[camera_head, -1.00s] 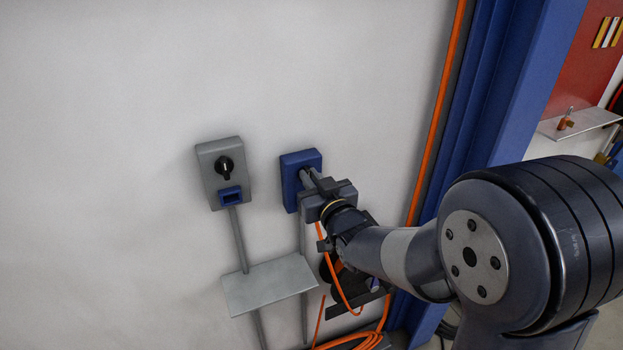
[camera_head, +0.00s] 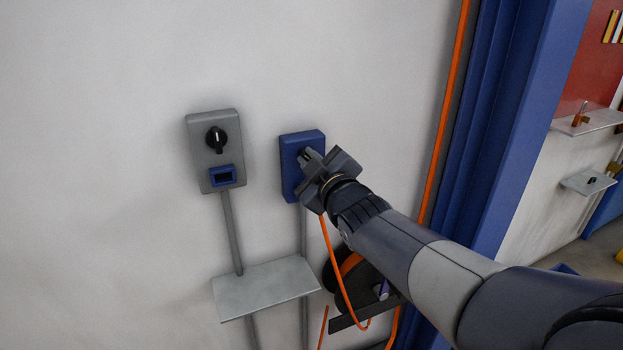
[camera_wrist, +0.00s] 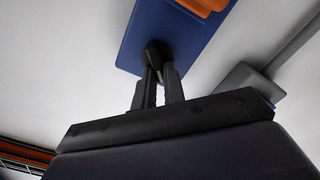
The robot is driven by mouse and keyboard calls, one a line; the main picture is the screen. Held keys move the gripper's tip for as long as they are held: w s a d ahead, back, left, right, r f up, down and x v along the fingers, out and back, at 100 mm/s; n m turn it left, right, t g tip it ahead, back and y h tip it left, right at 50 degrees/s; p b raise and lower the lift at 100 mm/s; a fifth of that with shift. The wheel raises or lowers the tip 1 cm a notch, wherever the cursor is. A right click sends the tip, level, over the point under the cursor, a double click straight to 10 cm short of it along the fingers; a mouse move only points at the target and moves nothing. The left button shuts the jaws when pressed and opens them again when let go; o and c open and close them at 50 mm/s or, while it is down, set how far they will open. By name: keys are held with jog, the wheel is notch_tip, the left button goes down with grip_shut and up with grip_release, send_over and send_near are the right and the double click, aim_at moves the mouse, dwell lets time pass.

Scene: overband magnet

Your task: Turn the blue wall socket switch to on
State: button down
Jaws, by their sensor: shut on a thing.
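The blue wall socket (camera_head: 291,178) is a blue box on the white wall, right of a grey switch box. Its dark knob (camera_wrist: 156,50) shows in the wrist view between my fingertips. My gripper (camera_head: 308,156) is at the front of the blue box and shut on the knob. The gripper body hides most of the knob in the head view, so its exact setting cannot be read. The blue box also fills the top of the wrist view (camera_wrist: 150,22), with an orange part (camera_wrist: 203,5) on it.
The grey box (camera_head: 205,155) with a black rotary knob (camera_head: 216,139) is on the left. A small grey shelf (camera_head: 265,287) sticks out below. An orange cable (camera_head: 338,270) and a dark reel (camera_head: 340,285) hang under my arm. A blue column (camera_head: 500,150) stands to the right.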

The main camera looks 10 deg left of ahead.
jog(key=n+b, duration=0.4)
jog(key=shift+s+a+f+n, duration=0.1)
jog(key=shift+f+n, duration=0.2)
jog(key=shift+f, duration=0.1)
jog(key=n+b, duration=0.3)
jog(key=n, duration=0.1)
jog(key=shift+n, duration=0.3)
jog(key=c, duration=1.5)
grip_release()
jog(key=shift+p+v, duration=1.1)
jog(key=shift+v, duration=4.3)
